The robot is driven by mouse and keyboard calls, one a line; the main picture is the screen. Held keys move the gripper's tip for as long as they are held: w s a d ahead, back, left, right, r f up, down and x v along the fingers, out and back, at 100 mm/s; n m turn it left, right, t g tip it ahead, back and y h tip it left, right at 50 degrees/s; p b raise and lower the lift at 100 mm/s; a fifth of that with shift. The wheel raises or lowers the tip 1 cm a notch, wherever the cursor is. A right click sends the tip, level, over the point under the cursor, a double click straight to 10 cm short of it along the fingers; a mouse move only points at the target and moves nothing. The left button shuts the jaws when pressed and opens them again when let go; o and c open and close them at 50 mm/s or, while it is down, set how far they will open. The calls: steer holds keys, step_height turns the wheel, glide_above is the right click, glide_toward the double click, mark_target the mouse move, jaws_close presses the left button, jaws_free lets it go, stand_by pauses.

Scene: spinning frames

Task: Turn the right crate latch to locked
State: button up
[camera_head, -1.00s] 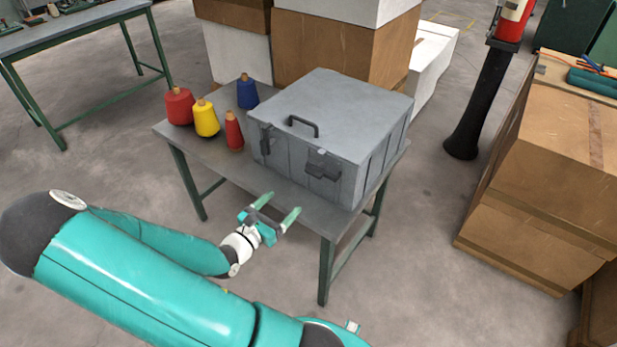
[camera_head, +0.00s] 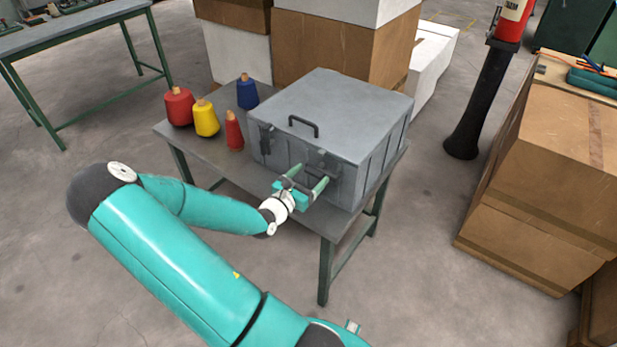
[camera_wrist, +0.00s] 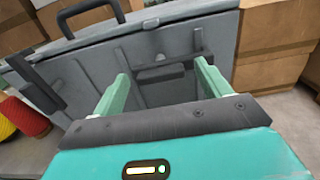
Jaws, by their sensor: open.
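The grey crate (camera_head: 340,110) stands on the table with its lid shut. Its dark right latch (camera_head: 327,160) is on the front face, partly hidden by my gripper in the head view. In the wrist view the right latch (camera_wrist: 172,72) lies crosswise ahead, between the lines of my two fingers. My gripper (camera_head: 310,175) is open and empty in front of the latch. Both green fingers of my gripper (camera_wrist: 163,78) point at the crate front. I cannot tell whether the fingertips touch the latch. The left latch (camera_head: 266,138) is on the same face, also seen in the wrist view (camera_wrist: 38,85).
A handle (camera_head: 303,125) stands up from the crate lid. Red, yellow and blue thread cones (camera_head: 206,119) stand left of the crate on the table (camera_head: 215,160). Cardboard boxes (camera_head: 555,170) are stacked at the right. The floor in front of the table is free.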

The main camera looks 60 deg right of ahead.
steer(key=shift+c, duration=0.3)
steer(key=c, duration=1.3)
steer(key=shift+c, duration=0.2)
steer(key=shift+n, duration=0.5)
steer(key=n, duration=0.3)
steer(key=shift+w+n, duration=0.1)
steer(key=shift+n, duration=0.3)
steer(key=n, duration=0.4)
steer(key=shift+f+n, duration=0.15)
steer(key=shift+n, duration=0.15)
steer(key=n, duration=0.8)
steer(key=shift+f, duration=0.1)
steer(key=shift+n, duration=0.4)
